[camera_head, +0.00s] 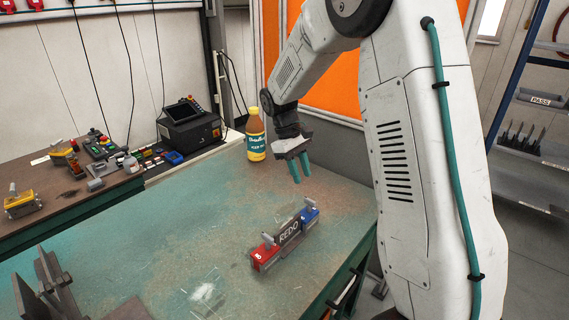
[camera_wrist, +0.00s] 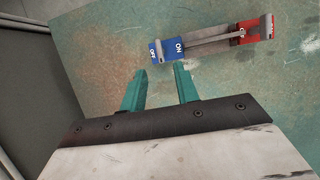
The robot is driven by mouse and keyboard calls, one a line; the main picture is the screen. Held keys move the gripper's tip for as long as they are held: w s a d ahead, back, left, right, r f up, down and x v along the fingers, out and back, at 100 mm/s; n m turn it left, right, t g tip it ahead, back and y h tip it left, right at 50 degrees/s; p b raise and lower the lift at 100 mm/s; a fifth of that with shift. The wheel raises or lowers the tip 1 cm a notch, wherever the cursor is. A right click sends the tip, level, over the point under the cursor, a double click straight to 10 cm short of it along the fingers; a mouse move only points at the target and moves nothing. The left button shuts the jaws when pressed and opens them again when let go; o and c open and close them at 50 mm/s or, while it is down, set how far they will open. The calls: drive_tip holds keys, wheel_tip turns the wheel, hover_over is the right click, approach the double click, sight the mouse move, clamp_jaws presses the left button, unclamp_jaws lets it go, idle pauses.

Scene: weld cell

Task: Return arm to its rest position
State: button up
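My gripper (camera_head: 295,168) hangs above the green worktable with its teal fingers pointing down. In the wrist view my gripper (camera_wrist: 160,82) has its two fingers apart with nothing between them. A fixture (camera_head: 287,236) with a red end block, a blue end block and a dark "REDO" plate between them lies on the table, below and in front of the gripper. In the wrist view the fixture (camera_wrist: 208,46) lies beyond the fingertips, its blue "ON" block nearest them. My white arm stands at the right of the head view.
A brown bottle (camera_head: 255,136) stands close behind and left of the gripper. A dark metal bracket (camera_head: 48,285) is at the front left of the worktable (camera_head: 130,235). A side bench (camera_head: 90,203) holds a black control box (camera_head: 190,125). A rack (camera_head: 520,150) stands right.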

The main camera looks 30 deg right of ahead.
drive_tip(key=s+a+r+m+t, duration=0.1)
drive_tip(key=s+a+r, duration=0.2)
drive_tip(key=s, duration=0.7)
drive_tip(key=s+a+r+m+t+y, duration=0.1)
drive_tip(key=s+a+r+t, duration=0.1)
drive_tip(key=s+r, duration=0.4)
drive_tip(key=s+a+r+m+t, duration=0.2)
drive_tip(key=s+a+r, duration=0.2)
drive_tip(key=s, duration=1.1)
drive_tip(key=shift+a+r+y, duration=0.25)
drive_tip(key=shift+y, duration=0.15)
